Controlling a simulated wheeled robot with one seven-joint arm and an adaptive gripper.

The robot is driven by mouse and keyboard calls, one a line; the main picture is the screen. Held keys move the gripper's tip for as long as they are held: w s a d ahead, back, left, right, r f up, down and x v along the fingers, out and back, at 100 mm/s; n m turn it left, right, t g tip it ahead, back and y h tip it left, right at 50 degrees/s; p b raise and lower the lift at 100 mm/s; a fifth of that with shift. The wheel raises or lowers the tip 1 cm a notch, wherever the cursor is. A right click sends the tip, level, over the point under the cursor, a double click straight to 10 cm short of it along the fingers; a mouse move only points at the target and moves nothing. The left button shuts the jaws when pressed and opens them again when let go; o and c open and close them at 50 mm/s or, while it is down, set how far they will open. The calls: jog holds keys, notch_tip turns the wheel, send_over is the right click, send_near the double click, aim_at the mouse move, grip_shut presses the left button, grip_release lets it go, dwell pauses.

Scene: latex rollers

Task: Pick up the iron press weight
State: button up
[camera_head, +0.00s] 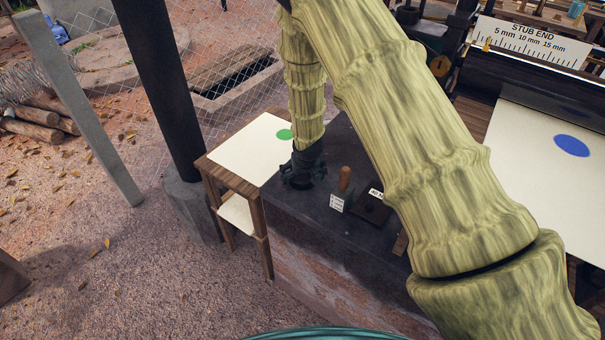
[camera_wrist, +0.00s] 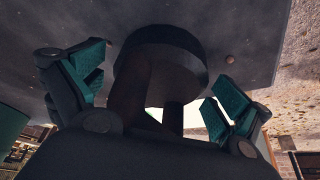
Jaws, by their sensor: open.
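In the wrist view, a dark round iron weight (camera_wrist: 165,52) with a thick dark handle lies between the fingers of my gripper (camera_wrist: 160,88). The teal finger pads are spread on both sides of it, with visible gaps. In the head view, my gripper (camera_head: 303,170) points down at the dark stone bench top (camera_head: 315,213), near its left end. The weight cannot be told apart from the dark gripper there.
A small wooden stand (camera_head: 259,215) bears a white sheet with a green spot, left of my gripper. A blue-spotted sheet (camera_head: 535,165) is farther right.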

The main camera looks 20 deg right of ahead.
jog(key=c, duration=1.9)
jog(key=shift+w+r, duration=0.1)
jog(key=shift+c, duration=0.2)
jog(key=shift+r, duration=0.15)
